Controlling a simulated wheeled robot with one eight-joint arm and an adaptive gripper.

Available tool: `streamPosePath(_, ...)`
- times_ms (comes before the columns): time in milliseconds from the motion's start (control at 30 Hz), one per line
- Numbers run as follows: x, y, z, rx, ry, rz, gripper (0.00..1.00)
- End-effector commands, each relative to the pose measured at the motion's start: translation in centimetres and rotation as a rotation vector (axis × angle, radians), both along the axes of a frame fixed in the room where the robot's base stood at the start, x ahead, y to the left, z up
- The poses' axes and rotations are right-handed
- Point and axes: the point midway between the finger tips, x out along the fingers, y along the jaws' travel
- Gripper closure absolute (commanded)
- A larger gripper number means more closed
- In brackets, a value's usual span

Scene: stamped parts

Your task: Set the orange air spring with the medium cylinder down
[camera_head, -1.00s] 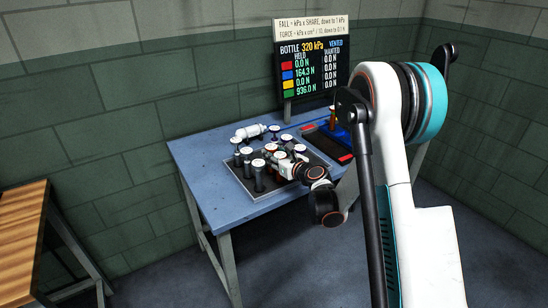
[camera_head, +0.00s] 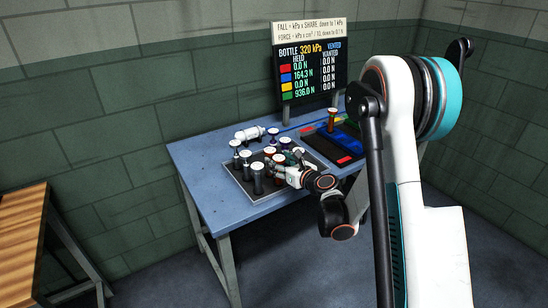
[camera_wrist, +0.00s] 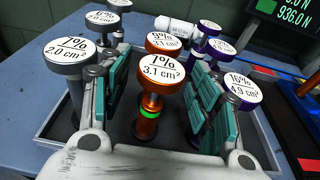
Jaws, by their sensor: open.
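An orange air spring (camera_wrist: 147,128) with a white cap reading 7% and 3.1 cm² stands upright in the dark tray (camera_wrist: 45,122), with a lit green ring around its body. My gripper (camera_wrist: 157,85) is open, its teal-padded fingers on either side of this spring. Gaps show between pads and spring, so I see no grip. A second orange spring (camera_wrist: 159,77) stands just behind, its cap reading 9% and 3.1 cm². In the head view my gripper (camera_head: 282,171) is low over the tray (camera_head: 240,187), and its fingertips are hard to make out.
Grey springs (camera_wrist: 72,88) stand at left and purple springs (camera_wrist: 228,122) at right, close outside the fingers. A white cylinder (camera_head: 249,133) lies behind the tray. Another orange spring (camera_head: 332,121) stands in the coloured station (camera_head: 343,160). The board (camera_head: 312,78) shows 320 kPa and vented.

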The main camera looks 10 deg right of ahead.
Motion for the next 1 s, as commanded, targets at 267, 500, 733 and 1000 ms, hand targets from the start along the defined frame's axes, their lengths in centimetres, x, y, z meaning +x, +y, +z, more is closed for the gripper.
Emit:
streamPosePath(267,-4.9,-1.7,1.0,0.001,0.000,-0.001,0.43)
streamPosePath(500,-6.7,-2.3,1.4,0.001,0.000,0.000,0.43)
streamPosePath(733,-6.8,-2.3,1.4,0.000,0.000,0.001,0.43)
streamPosePath(1000,-6.8,-2.3,1.5,0.000,0.000,0.001,0.43)
